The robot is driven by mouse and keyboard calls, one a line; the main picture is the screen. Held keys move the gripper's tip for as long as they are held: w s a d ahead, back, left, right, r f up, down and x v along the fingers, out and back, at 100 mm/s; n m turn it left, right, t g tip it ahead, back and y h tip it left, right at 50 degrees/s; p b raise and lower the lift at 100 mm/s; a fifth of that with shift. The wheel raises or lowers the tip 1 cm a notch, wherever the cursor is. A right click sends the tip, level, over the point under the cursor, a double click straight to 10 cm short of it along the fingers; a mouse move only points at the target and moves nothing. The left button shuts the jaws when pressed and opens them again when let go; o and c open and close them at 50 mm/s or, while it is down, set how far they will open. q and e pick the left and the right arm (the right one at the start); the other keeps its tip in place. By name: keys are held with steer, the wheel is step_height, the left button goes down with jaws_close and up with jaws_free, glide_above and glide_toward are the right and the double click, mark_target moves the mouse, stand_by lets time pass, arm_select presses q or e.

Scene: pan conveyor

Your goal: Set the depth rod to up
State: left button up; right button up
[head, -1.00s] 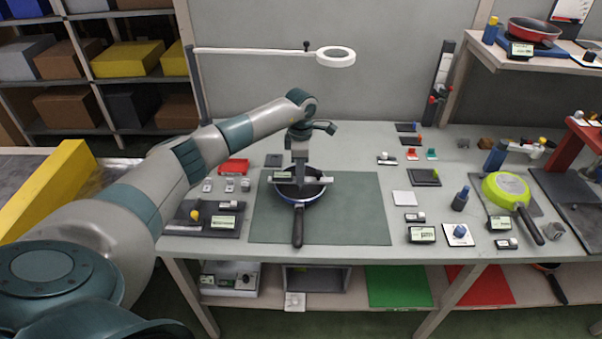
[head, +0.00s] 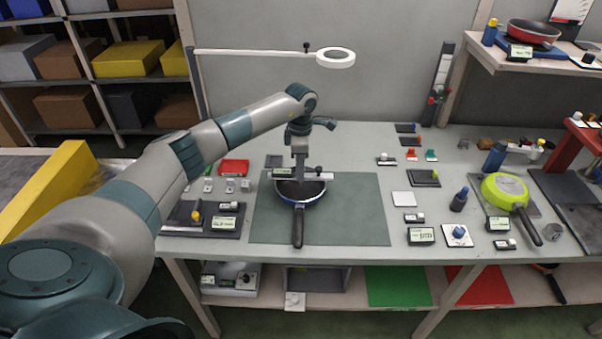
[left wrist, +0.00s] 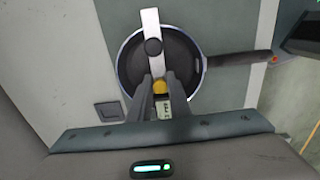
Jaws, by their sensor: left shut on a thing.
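A depth gauge with a white crossbar (head: 318,176), a dark knob and a small label spans over a dark pan (head: 313,190) on the green mat. My left gripper (head: 300,177) comes down from above and is shut on the gauge. In the left wrist view, the fingers (left wrist: 160,82) close around a part with a yellow top (left wrist: 160,88). The white crossbar (left wrist: 151,25) with its dark knob runs across the pan (left wrist: 190,72) beyond them. The rod's lower end is hidden, so I cannot tell how far down it reaches. My right gripper is out of view.
A magnifier lamp (head: 335,57) reaches over the table's back. A dark panel (head: 222,231) with a yellow-topped knob lies left of the mat (head: 355,220). A lime-green pan (head: 507,190) and small labelled items stand to the right. The mat's right part is clear.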

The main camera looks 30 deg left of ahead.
arm_select(q)
steer(key=shift+r+p, duration=0.4)
steer(key=shift+r, duration=0.6)
steer(key=o, duration=0.4)
steer(key=shift+r, duration=0.15)
steer(key=shift+r+p, duration=1.15)
steer(key=shift+r, duration=1.2)
